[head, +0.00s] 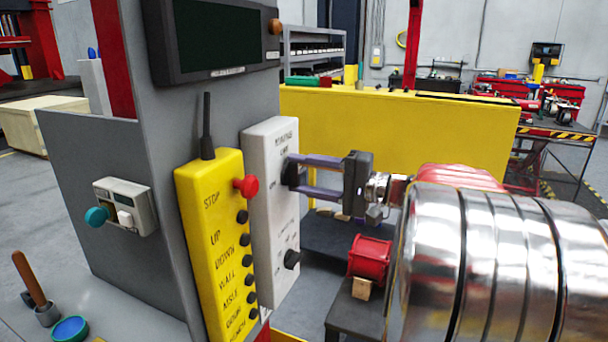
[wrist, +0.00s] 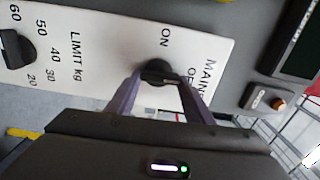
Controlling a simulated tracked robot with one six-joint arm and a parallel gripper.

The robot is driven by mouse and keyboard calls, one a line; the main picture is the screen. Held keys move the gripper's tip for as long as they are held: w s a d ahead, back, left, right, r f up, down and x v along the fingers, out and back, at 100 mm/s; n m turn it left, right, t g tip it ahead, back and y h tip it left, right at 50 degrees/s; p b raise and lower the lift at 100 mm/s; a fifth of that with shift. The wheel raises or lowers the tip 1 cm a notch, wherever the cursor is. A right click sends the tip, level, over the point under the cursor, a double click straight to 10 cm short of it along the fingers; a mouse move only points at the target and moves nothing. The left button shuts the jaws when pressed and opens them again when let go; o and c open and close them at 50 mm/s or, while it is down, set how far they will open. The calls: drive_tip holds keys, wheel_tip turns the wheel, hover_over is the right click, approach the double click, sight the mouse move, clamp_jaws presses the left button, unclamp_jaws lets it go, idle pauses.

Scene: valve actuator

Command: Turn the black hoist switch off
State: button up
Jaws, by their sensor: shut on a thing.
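A white control panel (head: 262,215) carries the black hoist switch (head: 292,173), a knob near its top, beside ON and OFF lettering. In the wrist view the switch (wrist: 157,71) sits between the fingertips of my gripper (wrist: 158,82), below the ON label. My gripper (head: 296,174) reaches in from the right in the head view, its two purple-grey fingers shut on the switch. The fingers hide part of the knob, and I cannot tell exactly where it points.
A black LIMIT kg knob (head: 292,259) is lower on the same panel. A yellow pendant box (head: 212,240) with a red stop button (head: 246,186) and several black buttons stands just left. A dark display (head: 222,38) is above. A red cylinder (head: 370,256) lies below my gripper.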

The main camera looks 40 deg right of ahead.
drive_tip(key=shift+d+f, duration=0.1)
drive_tip(key=shift+d, duration=0.05)
drive_tip(key=o, duration=0.8)
drive_tip(key=shift+o, duration=1.3)
drive_tip(key=shift+s, duration=0.1)
drive_tip(key=v, duration=1.3)
drive_tip(key=shift+s, duration=0.25)
drive_tip(key=shift+f, duration=0.1)
